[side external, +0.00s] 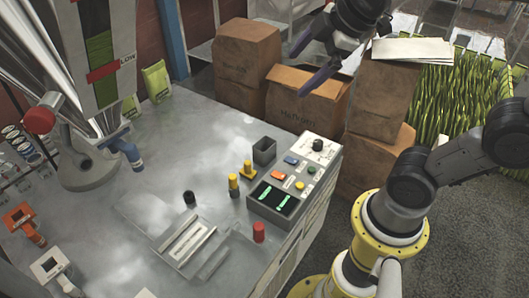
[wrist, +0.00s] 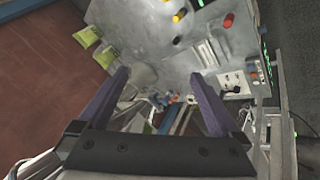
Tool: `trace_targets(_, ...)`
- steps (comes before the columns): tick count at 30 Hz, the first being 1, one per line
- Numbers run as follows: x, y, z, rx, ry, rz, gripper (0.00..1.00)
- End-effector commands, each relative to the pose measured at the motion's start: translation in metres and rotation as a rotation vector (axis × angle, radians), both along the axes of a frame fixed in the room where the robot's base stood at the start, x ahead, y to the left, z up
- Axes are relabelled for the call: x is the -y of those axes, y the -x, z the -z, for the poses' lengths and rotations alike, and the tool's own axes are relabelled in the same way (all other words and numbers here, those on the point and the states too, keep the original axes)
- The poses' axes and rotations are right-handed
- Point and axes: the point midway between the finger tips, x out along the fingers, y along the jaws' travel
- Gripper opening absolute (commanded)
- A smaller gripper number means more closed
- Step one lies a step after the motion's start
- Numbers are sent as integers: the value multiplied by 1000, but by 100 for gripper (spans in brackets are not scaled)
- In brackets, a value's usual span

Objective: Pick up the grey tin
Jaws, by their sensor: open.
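The likely grey tin (side external: 264,152) is a small, open-topped dark grey box. It stands upright near the back edge of the metal table, just left of the control box, in the side view. I cannot make it out clearly in the wrist view. My gripper (side external: 299,70) is open and empty, high above and behind the tin, in front of the cardboard boxes. In the wrist view my gripper's (wrist: 159,76) two purple fingers are spread wide with nothing between them.
A control box (side external: 290,180) with buttons stands right of the tin. Yellow posts (side external: 234,184), a black knob (side external: 189,197) and a red cylinder (side external: 259,232) stand nearby. Cardboard boxes (side external: 245,62) are behind the table. The left-centre tabletop (side external: 170,150) is clear.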

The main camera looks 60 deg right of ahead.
Motion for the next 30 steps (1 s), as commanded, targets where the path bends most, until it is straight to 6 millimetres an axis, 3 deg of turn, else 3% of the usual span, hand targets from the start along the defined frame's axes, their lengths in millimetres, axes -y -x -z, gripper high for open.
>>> trace_targets(3, 12, -51, -2, -38, 114, -142, 100)
trace_targets(8, 35, -117, 13, -99, 238, -312, 100)
trace_targets(14, 71, -188, 63, -195, 332, -483, 100)
trace_targets(18, 101, -227, 114, -266, 362, -576, 100)
trace_targets(22, 130, -252, 174, -340, 357, -637, 100)
trace_targets(26, 157, -262, 242, -415, 318, -656, 100)
trace_targets(30, 178, -256, 310, -495, 251, -637, 100)
